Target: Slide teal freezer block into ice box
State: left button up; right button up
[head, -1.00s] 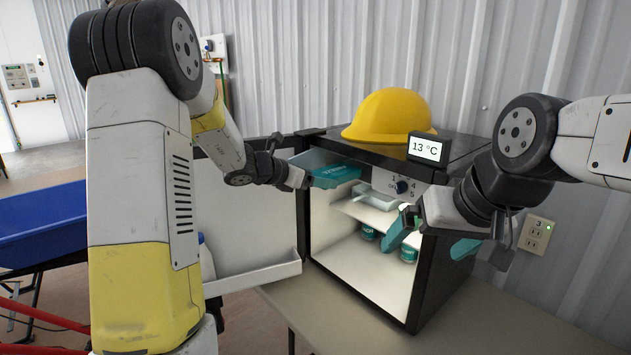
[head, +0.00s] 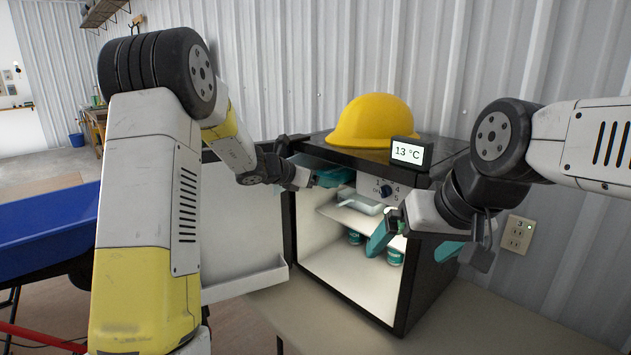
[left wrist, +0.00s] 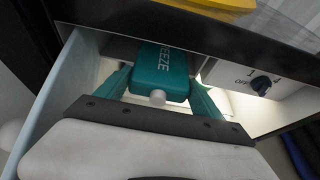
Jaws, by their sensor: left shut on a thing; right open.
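The teal freezer block (left wrist: 163,70) is held between the two teal fingers of my left gripper (left wrist: 160,88). In the head view the block (head: 332,177) is at the upper left of the open fridge. Its far part is in the ice box opening, left of the dial panel (head: 370,186); how deep it sits is hidden. The ice box (left wrist: 206,68) shows only partly in the left wrist view. My right gripper (head: 412,243) is open and empty in front of the fridge's right side, one finger before the lit interior.
The black fridge (head: 404,290) stands open on a table (head: 440,310), its white door (head: 240,215) swung left. A yellow hard hat (head: 374,121) and a 13 °C display (head: 408,152) are on top. Teal-labelled jars (head: 395,256) stand inside. A blue container (head: 45,228) is at left.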

pick_arm(q)
jog(key=shift+w+d+f, duration=0.15)
jog(key=shift+w+d, duration=0.85)
jog(key=shift+w+d+f, duration=0.15)
jog(key=shift+w+d, duration=0.8)
jog(key=shift+w, duration=0.05)
jog(key=o, duration=2)
jog(key=shift+f, duration=0.15)
